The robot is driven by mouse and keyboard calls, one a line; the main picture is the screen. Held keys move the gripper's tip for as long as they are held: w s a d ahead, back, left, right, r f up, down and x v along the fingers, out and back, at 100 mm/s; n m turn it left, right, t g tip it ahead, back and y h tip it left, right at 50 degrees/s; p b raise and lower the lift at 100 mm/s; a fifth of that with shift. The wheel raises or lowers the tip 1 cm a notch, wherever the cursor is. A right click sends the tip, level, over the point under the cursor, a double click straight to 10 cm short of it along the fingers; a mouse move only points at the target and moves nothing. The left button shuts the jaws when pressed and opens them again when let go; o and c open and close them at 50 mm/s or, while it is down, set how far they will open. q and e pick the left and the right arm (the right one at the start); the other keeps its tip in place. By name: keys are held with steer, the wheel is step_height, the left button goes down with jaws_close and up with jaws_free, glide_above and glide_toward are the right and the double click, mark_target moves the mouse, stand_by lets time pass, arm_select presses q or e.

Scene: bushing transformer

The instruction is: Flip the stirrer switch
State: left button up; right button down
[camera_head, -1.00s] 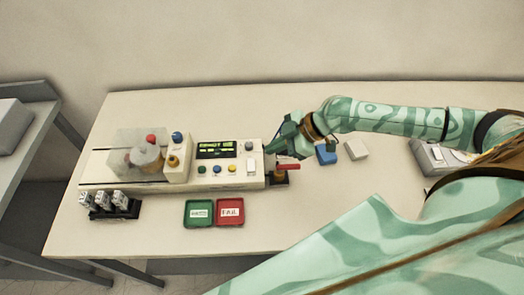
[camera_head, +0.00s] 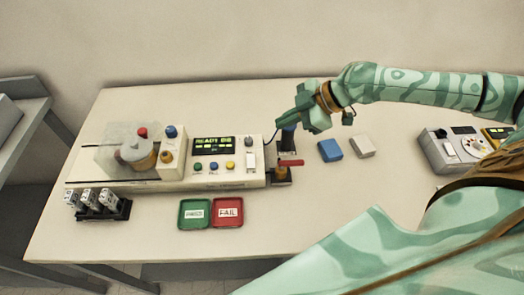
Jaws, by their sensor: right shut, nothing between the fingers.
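The white tester (camera_head: 220,176) stands on the table left of centre, with a lit green display (camera_head: 213,146). A white rocker switch (camera_head: 250,161) sits at the right end of its panel, below a grey knob (camera_head: 249,141). I cannot tell which control is the stirrer switch or which way the rocker is tipped. My right gripper (camera_head: 277,129) is shut and empty, up and right of the panel, in front of a dark post with a blue part (camera_head: 289,134). It looks apart from the rocker. My left gripper is not in view.
A red-handled valve (camera_head: 290,163) stands at the tester's right end. Blue (camera_head: 330,150) and white (camera_head: 362,147) blocks lie right of it. Green (camera_head: 194,214) and red (camera_head: 229,213) trays are in front, a vial rack (camera_head: 103,208) at left, a grey instrument (camera_head: 450,150) at right.

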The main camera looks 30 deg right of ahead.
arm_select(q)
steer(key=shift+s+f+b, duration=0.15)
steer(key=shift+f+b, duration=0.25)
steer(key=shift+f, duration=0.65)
arm_select(e)
steer(key=shift+s+a+f+m+g, duration=0.1)
steer(key=shift+s+a+m+g, duration=0.1)
steer(key=shift+s, duration=0.3)
steer(key=shift+s+a+m+g, duration=0.1)
steer(key=shift+s+a+g, duration=0.1)
steer(key=shift+s, duration=0.25)
steer(key=b, duration=0.1)
glide_above(249, 157)
steer(key=s+d, duration=0.1)
steer(key=s, duration=0.1)
steer(key=f, duration=0.7)
steer(key=shift+w+d+f, duration=0.15)
steer(key=shift+d+f, duration=0.05)
steer(key=shift+f, duration=0.15)
steer(key=shift+w+d+f+b, duration=0.15)
steer(key=shift+f+b, duration=0.25)
steer(key=shift+f, duration=0.8)
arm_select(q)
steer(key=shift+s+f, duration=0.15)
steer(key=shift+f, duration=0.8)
arm_select(e)
steer(key=shift+d+f, duration=0.1)
steer(key=shift+f, duration=0.45)
steer(key=shift+f, duration=0.2)
